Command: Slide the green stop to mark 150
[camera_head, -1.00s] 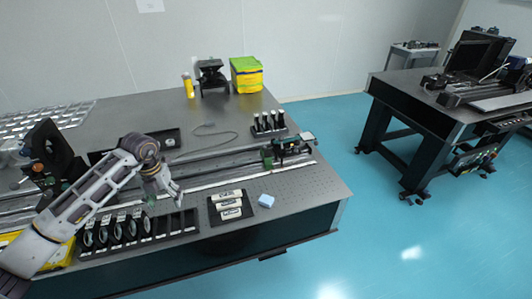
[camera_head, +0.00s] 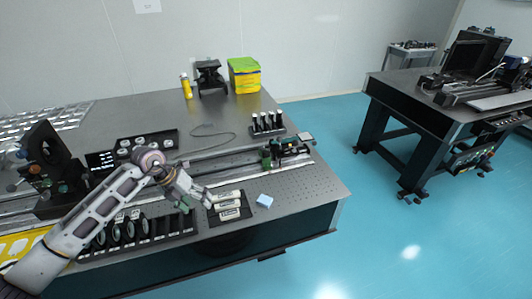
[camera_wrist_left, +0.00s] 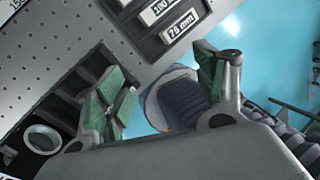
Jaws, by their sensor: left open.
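A small green stop (camera_head: 266,159) stands on the long dark rail (camera_head: 225,161), toward its right end. A pale scale strip (camera_head: 238,172) runs along the rail's near side; its marks are too small to read. My left gripper (camera_head: 198,203) is open and empty, left of and nearer than the stop, over the front part of the table beside the block tray. In the left wrist view the open gripper (camera_wrist_left: 160,72) shows its two green-padded fingers apart with nothing between them. The stop is not in that view. My right gripper is not in view.
A tray of labelled blocks (camera_head: 229,213) and a light-blue pad (camera_head: 264,201) lie near the front edge. A rack of dark round lens holders (camera_head: 145,228) is left of the gripper. Dark-bodied posts (camera_head: 268,122) stand behind the rail. The tabletop (camera_head: 318,185) at right is bare.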

